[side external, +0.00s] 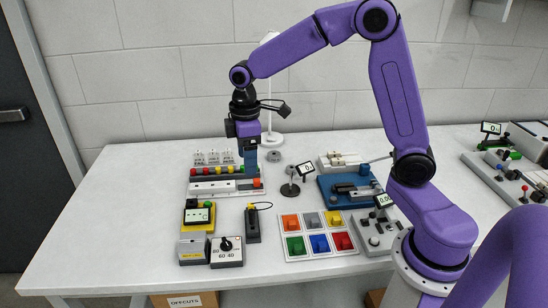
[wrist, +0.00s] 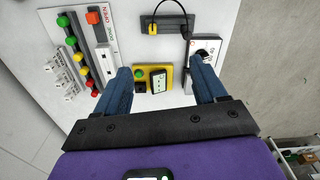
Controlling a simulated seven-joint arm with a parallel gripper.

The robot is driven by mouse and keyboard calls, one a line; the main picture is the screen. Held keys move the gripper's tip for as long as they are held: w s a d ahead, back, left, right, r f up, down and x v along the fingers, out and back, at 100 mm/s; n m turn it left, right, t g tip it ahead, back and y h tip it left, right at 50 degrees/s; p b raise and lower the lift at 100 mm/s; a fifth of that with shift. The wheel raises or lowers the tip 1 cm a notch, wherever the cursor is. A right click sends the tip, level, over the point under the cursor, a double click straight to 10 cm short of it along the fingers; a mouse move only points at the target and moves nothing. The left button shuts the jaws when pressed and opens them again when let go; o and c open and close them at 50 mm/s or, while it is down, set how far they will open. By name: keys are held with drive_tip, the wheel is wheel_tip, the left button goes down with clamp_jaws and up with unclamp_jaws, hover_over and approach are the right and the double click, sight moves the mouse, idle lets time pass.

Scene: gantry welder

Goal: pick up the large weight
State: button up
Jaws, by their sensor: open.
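No object is clearly recognisable as the large weight. A small grey round piece (side external: 274,156) lies on the bench near the lamp base in the side view; I cannot tell if it is a weight. A dark round stand (side external: 290,188) with a small display beside it is nearby. My gripper (side external: 250,172) points down over the rack with coloured buttons, left of the grey piece. In the wrist view my gripper (wrist: 161,84) is open with nothing held. A yellow box (wrist: 152,77) with a green button and display shows between its fingers, below them. The grey piece is not visible in the wrist view.
A black fixture (side external: 253,225) and a white dial box (side external: 227,251) stand in front. A tray of coloured blocks (side external: 319,236) and a blue machine (side external: 346,188) are to the right. The bench's left side is bare.

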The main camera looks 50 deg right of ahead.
drive_tip(key=w+d+f, duration=0.3)
drive_tip(key=w+d, duration=0.5)
drive_tip(key=w, duration=0.1)
drive_tip(key=m, duration=0.2)
hover_over(274, 156)
drive_tip(key=d, duration=0.1)
wheel_tip(274, 156, down, 10)
drive_tip(key=r, duration=0.1)
drive_tip(key=f, duration=0.4)
drive_tip(key=w+f, duration=0.1)
drive_tip(key=f, duration=0.2)
drive_tip(key=shift+d, duration=0.1)
drive_tip(key=c, duration=1.3)
